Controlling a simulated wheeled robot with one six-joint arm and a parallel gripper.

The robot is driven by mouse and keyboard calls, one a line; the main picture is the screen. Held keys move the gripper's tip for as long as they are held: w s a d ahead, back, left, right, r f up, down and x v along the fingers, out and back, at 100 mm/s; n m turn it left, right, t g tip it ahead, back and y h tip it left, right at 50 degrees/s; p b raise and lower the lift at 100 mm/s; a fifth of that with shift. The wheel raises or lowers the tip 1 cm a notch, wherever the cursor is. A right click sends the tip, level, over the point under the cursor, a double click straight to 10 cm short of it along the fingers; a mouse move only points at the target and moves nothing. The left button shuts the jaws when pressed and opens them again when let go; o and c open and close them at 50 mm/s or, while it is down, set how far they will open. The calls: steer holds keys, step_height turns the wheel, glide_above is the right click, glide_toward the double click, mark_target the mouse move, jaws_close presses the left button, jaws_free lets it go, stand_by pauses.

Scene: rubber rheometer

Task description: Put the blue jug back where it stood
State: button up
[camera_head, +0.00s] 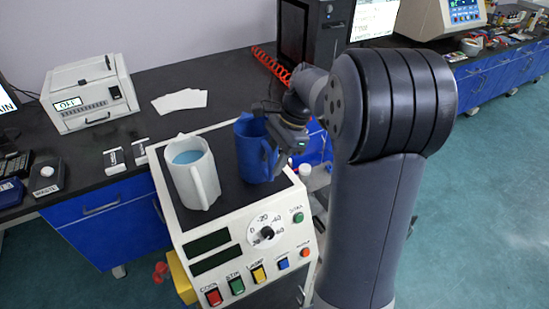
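The blue jug (252,155) appears upright on the dark top of the white instrument (280,232), on its right half. Whether its base touches the top I cannot tell. My gripper (274,138) is at the jug's upper right side, by the rim and handle, with my arm coming from the right. Its fingers are dark and partly hidden against the jug, so I cannot tell whether they are closed on it. A white jug (185,180) with light blue liquid stands on the left half of the same top.
A red coiled cable (270,65) hangs near a dark cabinet (312,35). Open floor lies at right.

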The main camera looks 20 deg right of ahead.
steer(key=shift+r, duration=0.1)
steer(key=v, duration=1.2)
